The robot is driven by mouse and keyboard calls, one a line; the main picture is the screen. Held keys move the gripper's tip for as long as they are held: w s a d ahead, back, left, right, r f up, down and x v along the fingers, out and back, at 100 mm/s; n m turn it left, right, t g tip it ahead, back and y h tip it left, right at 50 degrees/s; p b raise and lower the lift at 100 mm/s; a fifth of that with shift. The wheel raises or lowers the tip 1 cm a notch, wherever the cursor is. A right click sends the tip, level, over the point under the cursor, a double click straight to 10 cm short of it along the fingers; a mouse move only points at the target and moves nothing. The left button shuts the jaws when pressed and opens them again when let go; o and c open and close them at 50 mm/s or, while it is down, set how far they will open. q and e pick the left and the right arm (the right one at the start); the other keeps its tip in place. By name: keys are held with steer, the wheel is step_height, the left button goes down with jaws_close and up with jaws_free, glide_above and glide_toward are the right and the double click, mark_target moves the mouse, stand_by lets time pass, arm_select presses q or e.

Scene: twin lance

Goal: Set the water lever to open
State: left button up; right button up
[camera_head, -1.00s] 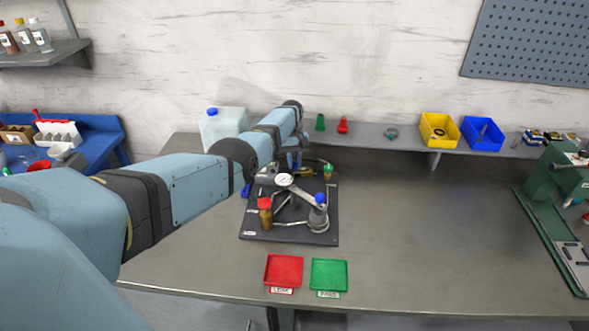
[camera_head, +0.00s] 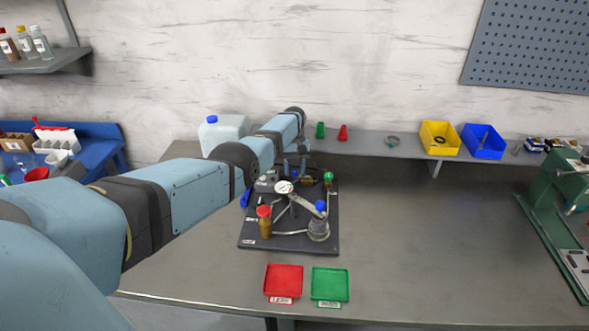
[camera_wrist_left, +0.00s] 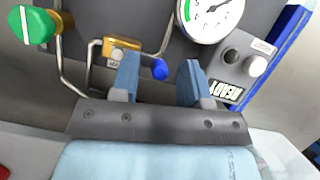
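A black board (camera_head: 290,242) on the bench carries a small rig with a gauge. At its back sits a brass valve (camera_head: 308,181), which also shows in the wrist view (camera_wrist_left: 120,45). A lever with a rounded blue end (camera_wrist_left: 160,69) extends from it, apparently the water lever; no label on it is readable. My left gripper (camera_wrist_left: 157,82) is open, its two blue-grey fingers apart on either side of the blue end, with visible gaps. In the head view my left gripper (camera_head: 295,169) is over the rig's back. My right gripper is out of view.
A green knob (camera_wrist_left: 36,25), a gauge (camera_wrist_left: 208,14) and a grey box with buttons (camera_wrist_left: 238,66) flank the valve. Red (camera_head: 283,281) and green (camera_head: 330,284) trays lie in front. A white jug (camera_head: 222,130) stands behind my left arm. The bench's right middle is clear.

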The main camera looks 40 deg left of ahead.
arm_select(q)
steer(key=b+v, duration=0.6)
steer(key=v, duration=0.7)
steer(key=shift+r, duration=0.35)
steer(key=shift+w+a, duration=0.1)
